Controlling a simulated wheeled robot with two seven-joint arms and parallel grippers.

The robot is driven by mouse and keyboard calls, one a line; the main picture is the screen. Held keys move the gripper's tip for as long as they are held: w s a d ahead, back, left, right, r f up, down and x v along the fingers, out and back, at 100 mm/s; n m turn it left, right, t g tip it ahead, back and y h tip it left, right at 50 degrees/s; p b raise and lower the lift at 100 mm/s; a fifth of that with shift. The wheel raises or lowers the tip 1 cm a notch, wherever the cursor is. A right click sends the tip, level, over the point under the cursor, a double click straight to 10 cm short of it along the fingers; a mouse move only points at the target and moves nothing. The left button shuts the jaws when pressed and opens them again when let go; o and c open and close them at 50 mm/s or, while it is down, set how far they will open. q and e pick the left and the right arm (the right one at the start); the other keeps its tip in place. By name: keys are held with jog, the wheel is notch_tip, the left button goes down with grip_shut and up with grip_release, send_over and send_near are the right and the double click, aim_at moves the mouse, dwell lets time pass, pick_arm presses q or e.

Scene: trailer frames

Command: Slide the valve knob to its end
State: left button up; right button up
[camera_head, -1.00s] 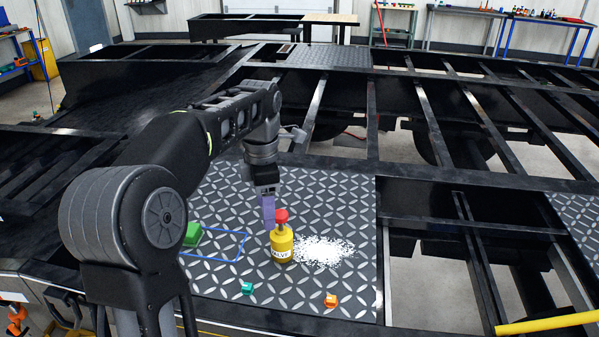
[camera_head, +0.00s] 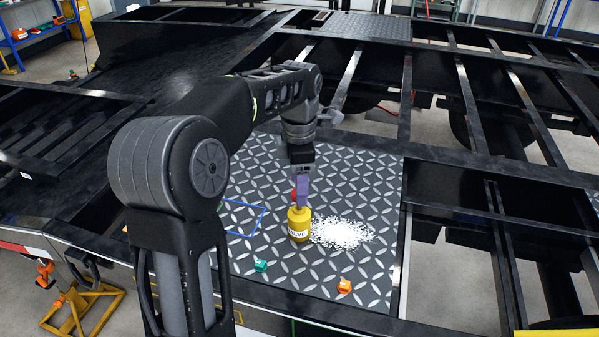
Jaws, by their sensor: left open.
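The yellow valve (camera_head: 299,229) stands upright on the diamond-plate deck, with a "VALVE" label on its front. Its red knob (camera_head: 294,195) is on top and mostly hidden by a purple gripper finger; only a thin red part shows at the left. My left gripper (camera_head: 302,190) points down over the valve, open, with its purple fingertip at the knob. I cannot tell whether it touches the knob. My right gripper is out of view.
A white granular patch (camera_head: 341,233) lies right of the valve. A blue outline (camera_head: 262,222) is at its left. A teal piece (camera_head: 261,266) and an orange piece (camera_head: 344,286) lie in front. Black frame beams with open gaps surround the plate.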

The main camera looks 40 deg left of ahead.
pick_arm(q)
jog(key=shift+f, duration=2.2)
jog(key=shift+c, duration=0.2)
grip_shut()
